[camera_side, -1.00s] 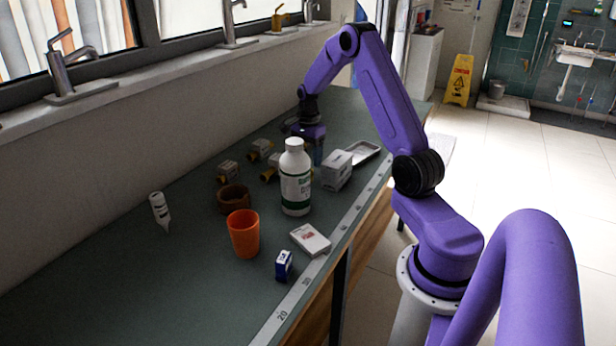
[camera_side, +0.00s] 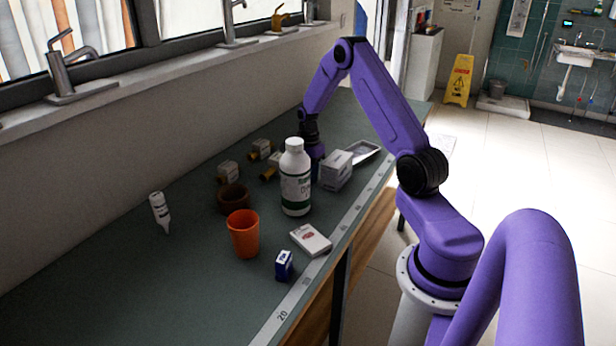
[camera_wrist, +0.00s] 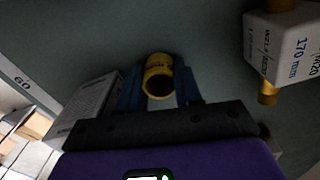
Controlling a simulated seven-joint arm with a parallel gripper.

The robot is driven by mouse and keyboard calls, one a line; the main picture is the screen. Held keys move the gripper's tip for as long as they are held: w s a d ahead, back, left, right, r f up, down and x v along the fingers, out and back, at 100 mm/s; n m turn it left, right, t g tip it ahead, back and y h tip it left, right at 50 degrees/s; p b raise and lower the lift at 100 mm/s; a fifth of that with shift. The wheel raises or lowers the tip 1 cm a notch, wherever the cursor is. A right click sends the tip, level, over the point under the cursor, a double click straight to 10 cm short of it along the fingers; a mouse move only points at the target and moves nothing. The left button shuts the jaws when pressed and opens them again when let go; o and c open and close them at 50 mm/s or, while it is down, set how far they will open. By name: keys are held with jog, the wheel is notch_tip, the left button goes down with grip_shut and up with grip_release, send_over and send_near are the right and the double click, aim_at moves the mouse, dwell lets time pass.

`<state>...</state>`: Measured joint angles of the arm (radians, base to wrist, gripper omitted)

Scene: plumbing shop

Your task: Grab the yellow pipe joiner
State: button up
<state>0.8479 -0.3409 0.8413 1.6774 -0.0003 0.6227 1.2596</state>
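The yellow pipe joiner (camera_wrist: 158,78) is a short yellow ring seen in the wrist view, with its dark opening facing the camera. My gripper (camera_wrist: 160,75) has its two blue fingers on either side of the joiner, very close to it. I cannot tell whether both fingers touch it. In the side view my gripper (camera_side: 314,158) is low at the bench, behind the white bottle (camera_side: 296,178), and the joiner is hidden there.
A white box (camera_side: 336,171) stands close to the right of my gripper, with a metal tray (camera_side: 363,152) beyond. Several boxed brass fittings (camera_side: 262,148) lie to the left. An orange cup (camera_side: 243,234) stands nearer. The near left bench is clear.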

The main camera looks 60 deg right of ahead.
jog(key=shift+c, duration=1.3)
